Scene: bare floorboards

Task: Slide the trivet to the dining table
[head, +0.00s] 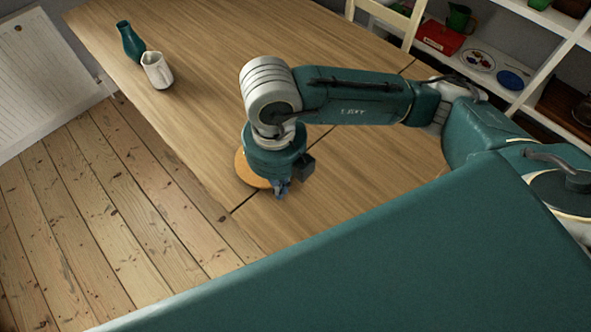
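The trivet (243,170) is a round, orange-brown disc lying flat on the wooden dining table (200,60), near its front left edge. My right arm reaches over the table from the right and hides most of the trivet. My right gripper (282,190) points down at the trivet's right side. Only its dark tips show below the wrist, so I cannot tell whether they are open or shut, or whether they touch the trivet. My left gripper is not in view.
A teal vase (131,42) and a white pitcher (157,70) stand at the table's far left. A chair (405,20) is behind the table. White shelves (545,50) with dishes and a red box (440,37) are at the upper right. Bare floorboards (90,220) lie left of the table.

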